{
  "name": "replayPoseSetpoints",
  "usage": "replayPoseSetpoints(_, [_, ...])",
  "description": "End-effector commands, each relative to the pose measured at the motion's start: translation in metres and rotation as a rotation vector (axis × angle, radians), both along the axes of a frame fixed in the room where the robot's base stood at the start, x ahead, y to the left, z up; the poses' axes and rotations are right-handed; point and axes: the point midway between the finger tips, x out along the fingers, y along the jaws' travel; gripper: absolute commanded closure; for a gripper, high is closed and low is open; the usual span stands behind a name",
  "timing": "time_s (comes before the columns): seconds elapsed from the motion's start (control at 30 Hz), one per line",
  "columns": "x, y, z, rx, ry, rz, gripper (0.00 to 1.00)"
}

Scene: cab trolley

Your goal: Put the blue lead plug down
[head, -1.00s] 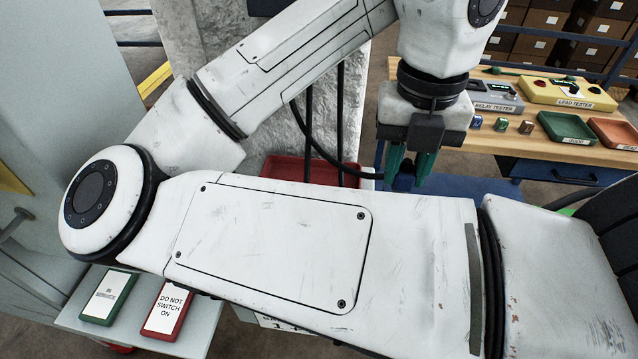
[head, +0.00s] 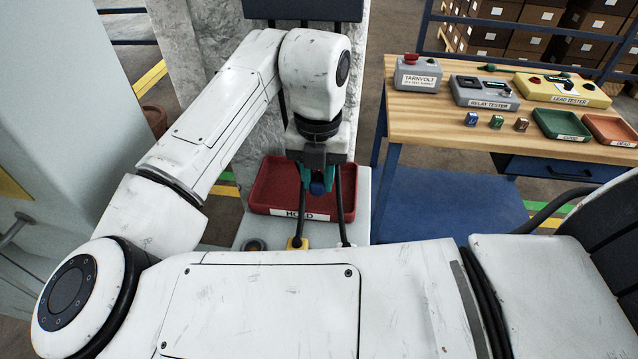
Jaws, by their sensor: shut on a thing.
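My gripper (head: 316,180), with green fingers, points down in the middle of the head view. The plug appears over the red tray marked HOLD (head: 262,197). I cannot tell whether the plug touches the tray floor. Which cable belongs to the blue plug is hidden.
A wooden bench (head: 440,125) at the right holds a grey Tarnvolt box (head: 418,75), a relay tester (head: 484,93), a yellow lead tester (head: 562,90), a green tray (head: 561,125), an orange tray (head: 610,130) and several small blocks. My arm covers the foreground.

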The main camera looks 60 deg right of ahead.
Motion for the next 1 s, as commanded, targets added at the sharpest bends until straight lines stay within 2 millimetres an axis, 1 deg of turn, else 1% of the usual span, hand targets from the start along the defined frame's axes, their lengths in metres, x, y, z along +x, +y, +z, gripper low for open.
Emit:
replayPoseSetpoints(0.1, [-0.002,0.000,-0.016,0.001,0.004,0.000,1.00])
replayPoseSetpoints(0.2, [-0.002,0.000,-0.024,-0.001,0.003,0.000,1.00])
replayPoseSetpoints(0.47, [-0.002,0.000,-0.026,-0.002,0.002,-0.001,1.00])
replayPoseSetpoints(0.6, [-0.002,0.000,-0.030,-0.001,0.002,-0.001,1.00])
replayPoseSetpoints(0.63, [-0.002,0.000,-0.029,-0.001,0.002,-0.001,0.70])
replayPoseSetpoints(0.87, [-0.002,0.000,-0.029,-0.001,0.002,-0.001,0.48])
replayPoseSetpoints(0.9, [-0.002,0.000,-0.029,-0.001,0.002,-0.001,0.46])
replayPoseSetpoints(1.0, [-0.002,0.000,-0.028,-0.001,0.002,-0.001,0.46])
